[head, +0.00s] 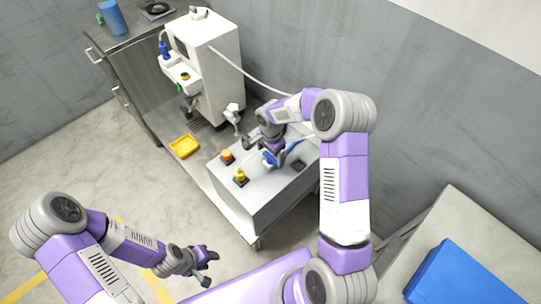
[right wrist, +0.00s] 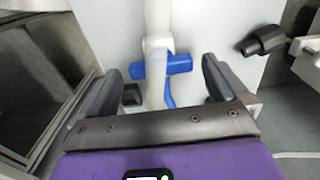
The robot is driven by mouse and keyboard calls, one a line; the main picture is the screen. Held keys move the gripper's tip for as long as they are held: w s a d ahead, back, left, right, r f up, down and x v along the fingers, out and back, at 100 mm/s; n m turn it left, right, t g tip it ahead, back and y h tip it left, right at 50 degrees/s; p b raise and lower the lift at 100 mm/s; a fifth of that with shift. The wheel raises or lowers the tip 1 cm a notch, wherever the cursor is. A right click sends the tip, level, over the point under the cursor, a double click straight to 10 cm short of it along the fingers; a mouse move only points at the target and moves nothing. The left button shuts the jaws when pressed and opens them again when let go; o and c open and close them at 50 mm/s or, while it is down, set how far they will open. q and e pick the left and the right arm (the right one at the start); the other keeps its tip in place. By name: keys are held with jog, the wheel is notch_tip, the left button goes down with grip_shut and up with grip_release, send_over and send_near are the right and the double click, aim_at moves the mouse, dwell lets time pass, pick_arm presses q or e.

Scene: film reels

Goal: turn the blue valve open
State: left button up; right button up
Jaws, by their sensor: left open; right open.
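The blue valve (head: 270,158) is on top of the grey box-like bench, partly hidden by my right gripper in the head view. In the right wrist view the blue valve handle (right wrist: 165,66) is a short crossbar on a white pipe (right wrist: 158,25), with a blue part below it. My right gripper (right wrist: 160,85) is open, one finger on each side of the handle, with visible gaps to both. I cannot tell how far along the fingers it sits. My left gripper (head: 209,268) is open and empty, low over the floor at the lower left.
An orange knob (head: 227,156) and a yellow knob (head: 240,177) stand on the bench left of the valve. A white machine (head: 212,62) and a yellow tray (head: 185,145) are beyond. A blue box (head: 455,276) lies at the lower right. Open floor surrounds my left gripper.

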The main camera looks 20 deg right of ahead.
jog(key=shift+f, duration=0.4)
jog(key=c, duration=1)
jog(key=shift+o, duration=0.2)
